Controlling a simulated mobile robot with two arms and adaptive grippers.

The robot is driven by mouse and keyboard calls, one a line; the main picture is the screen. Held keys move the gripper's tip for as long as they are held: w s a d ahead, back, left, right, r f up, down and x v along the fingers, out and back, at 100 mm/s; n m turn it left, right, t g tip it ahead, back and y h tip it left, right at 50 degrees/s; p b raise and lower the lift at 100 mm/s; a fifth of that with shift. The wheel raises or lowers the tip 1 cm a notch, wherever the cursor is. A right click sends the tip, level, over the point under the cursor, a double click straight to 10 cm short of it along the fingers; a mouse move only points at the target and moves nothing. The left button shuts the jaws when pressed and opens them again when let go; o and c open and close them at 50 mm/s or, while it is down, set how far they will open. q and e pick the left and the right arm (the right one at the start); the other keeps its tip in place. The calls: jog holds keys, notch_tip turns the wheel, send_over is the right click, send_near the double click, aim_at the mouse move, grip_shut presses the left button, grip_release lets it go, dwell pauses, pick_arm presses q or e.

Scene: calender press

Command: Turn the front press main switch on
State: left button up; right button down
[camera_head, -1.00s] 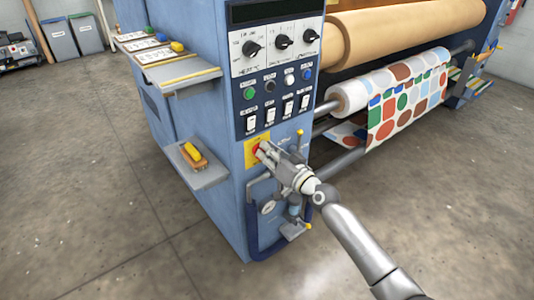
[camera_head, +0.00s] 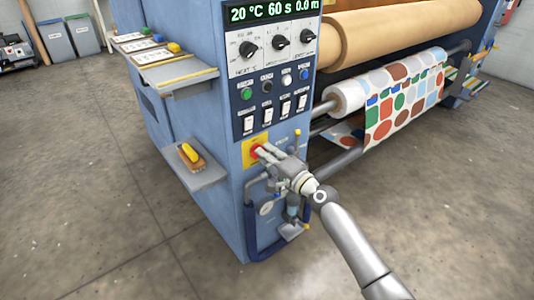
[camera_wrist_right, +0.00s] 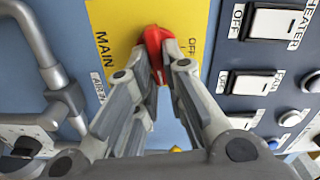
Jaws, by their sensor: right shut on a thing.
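The main switch is a red knob (camera_head: 255,150) on a yellow plate (camera_head: 248,160) at the lower front of the blue press cabinet. It also shows in the right wrist view as a red handle (camera_wrist_right: 155,45) on a yellow plate marked MAIN (camera_wrist_right: 115,22). My right gripper (camera_head: 262,152) is shut on the red knob, one finger on each side in the wrist view (camera_wrist_right: 155,65). The fingers hide part of the knob and plate. The display (camera_head: 273,11) above is lit and reads 20 °C, 60 s, 0.0 m. My left gripper is not in view.
Dials, coloured buttons and white rocker switches (camera_head: 268,115) sit above the main switch. A grey pipe handle (camera_wrist_right: 40,50) stands out left of it in the wrist view. A side shelf holds a yellow-handled brush (camera_head: 190,154). The floor in front is clear.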

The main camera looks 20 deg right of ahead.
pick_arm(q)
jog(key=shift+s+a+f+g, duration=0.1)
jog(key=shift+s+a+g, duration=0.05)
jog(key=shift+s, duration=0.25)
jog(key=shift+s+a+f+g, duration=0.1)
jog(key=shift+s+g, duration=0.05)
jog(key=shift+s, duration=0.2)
pick_arm(e)
jog(key=shift+f+m, duration=0.15)
jog(key=shift+m, duration=0.85)
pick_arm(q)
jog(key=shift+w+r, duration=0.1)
pick_arm(e)
jog(key=c, duration=1.5)
grip_release()
jog(key=v, duration=1.2)
